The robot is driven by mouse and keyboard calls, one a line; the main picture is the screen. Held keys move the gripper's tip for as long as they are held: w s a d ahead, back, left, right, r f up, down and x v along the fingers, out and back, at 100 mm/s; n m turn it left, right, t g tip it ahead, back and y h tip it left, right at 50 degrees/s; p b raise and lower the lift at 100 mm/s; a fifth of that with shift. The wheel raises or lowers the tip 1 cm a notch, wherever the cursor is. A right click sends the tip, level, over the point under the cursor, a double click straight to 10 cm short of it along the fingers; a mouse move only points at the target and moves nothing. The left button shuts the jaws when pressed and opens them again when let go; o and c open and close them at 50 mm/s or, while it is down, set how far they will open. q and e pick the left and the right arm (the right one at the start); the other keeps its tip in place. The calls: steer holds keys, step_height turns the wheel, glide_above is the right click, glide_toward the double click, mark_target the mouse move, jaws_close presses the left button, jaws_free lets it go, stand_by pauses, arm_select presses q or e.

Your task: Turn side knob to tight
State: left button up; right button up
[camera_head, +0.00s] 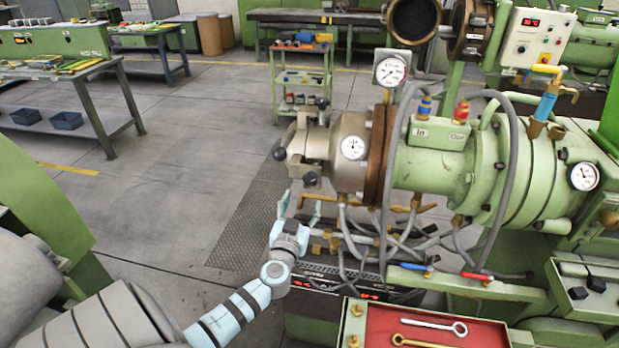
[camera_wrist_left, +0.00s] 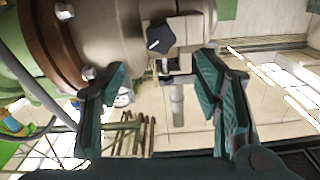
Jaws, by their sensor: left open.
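The metal extruder head (camera_head: 335,150) carries black knobs, one low on its near-left side (camera_head: 311,179) and a ball-ended lever (camera_head: 281,154) at its left. In the left wrist view a black lobed knob (camera_wrist_left: 160,37) with a pale pointer mark sits on the grey head (camera_wrist_left: 115,30). My left gripper (camera_head: 299,206) is open and empty, just below the head in the head view. In the wrist view its fingers (camera_wrist_left: 162,68) are spread on either side of the knob's line, apart from it. My right gripper is not in view.
Grey hoses (camera_head: 350,235) and brass fittings hang under the green barrel (camera_head: 430,165), close right of my left gripper. A red tray (camera_head: 385,326) with wrenches is at the front. Open floor (camera_head: 190,150) lies left of the head. A green trolley (camera_head: 302,85) stands behind.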

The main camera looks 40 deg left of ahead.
mark_target(310, 180)
arm_select(q)
steer(key=x, duration=0.5)
steer(key=b+x, duration=0.1)
steer(key=x, duration=0.4)
steer(key=shift+w+f, duration=0.15)
steer(key=shift+f, duration=0.1)
steer(key=shift+r, duration=0.1)
steer(key=shift+c, duration=0.6)
steer(key=c, duration=1)
steer(key=shift+c, duration=0.3)
